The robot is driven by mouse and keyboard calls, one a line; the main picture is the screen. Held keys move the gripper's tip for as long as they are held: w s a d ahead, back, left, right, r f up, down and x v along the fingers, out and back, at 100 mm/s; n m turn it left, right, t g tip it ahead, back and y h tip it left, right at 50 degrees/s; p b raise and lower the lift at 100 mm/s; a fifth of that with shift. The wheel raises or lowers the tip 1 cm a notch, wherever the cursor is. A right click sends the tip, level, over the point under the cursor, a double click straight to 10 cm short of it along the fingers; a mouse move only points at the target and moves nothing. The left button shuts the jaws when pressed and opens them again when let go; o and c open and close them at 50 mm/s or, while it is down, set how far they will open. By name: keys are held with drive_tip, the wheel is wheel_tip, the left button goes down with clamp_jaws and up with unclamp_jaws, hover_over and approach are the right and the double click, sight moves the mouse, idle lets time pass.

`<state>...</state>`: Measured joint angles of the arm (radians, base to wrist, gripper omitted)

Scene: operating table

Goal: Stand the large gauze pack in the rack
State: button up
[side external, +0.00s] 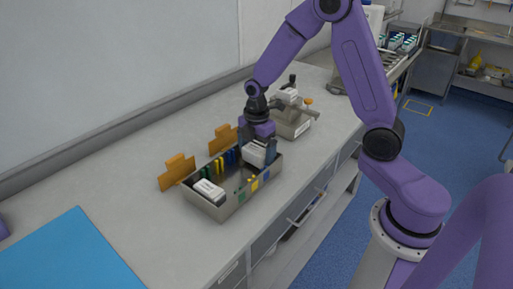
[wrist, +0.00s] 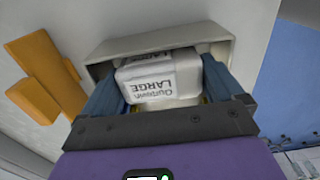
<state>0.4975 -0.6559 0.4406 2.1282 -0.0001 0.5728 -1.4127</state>
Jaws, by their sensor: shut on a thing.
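The large gauze pack (wrist: 158,80) is a white block with "LARGE" printed on it, seen in the wrist view between my gripper's (wrist: 160,92) two blue fingers. My gripper is shut on it. In the side view my gripper (side external: 258,146) holds the pack (side external: 256,154) at the far right end of the metal rack (side external: 226,211). The rack has coloured dividers in blue, yellow and green. I cannot tell whether the pack's bottom touches the rack floor.
Another white pack (side external: 209,189) lies in the rack's near left end. Orange brackets (side external: 176,171) stand behind the rack. A second metal bin (side external: 292,128) with items stands beyond it. A blue mat (side external: 70,255) lies at the front left; the bench between is clear.

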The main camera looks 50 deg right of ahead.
drive_tip(key=o, duration=0.7)
wheel_tip(320, 180, up, 17)
drive_tip(key=shift+r, duration=0.2)
drive_tip(key=shift+s+a, duration=0.1)
idle(0.4)
drive_tip(key=s+a+f+m, duration=0.25)
drive_tip(key=s+a, duration=0.45)
drive_tip(key=s, duration=0.4)
drive_tip(key=s+f+m, duration=0.1)
drive_tip(key=s, duration=0.4)
drive_tip(key=s+f+m, duration=0.1)
drive_tip(key=s, duration=0.4)
drive_tip(key=s+f+m, duration=0.1)
drive_tip(key=s+f, duration=0.1)
drive_tip(key=s, duration=0.3)
drive_tip(key=shift+s+d, duration=0.25)
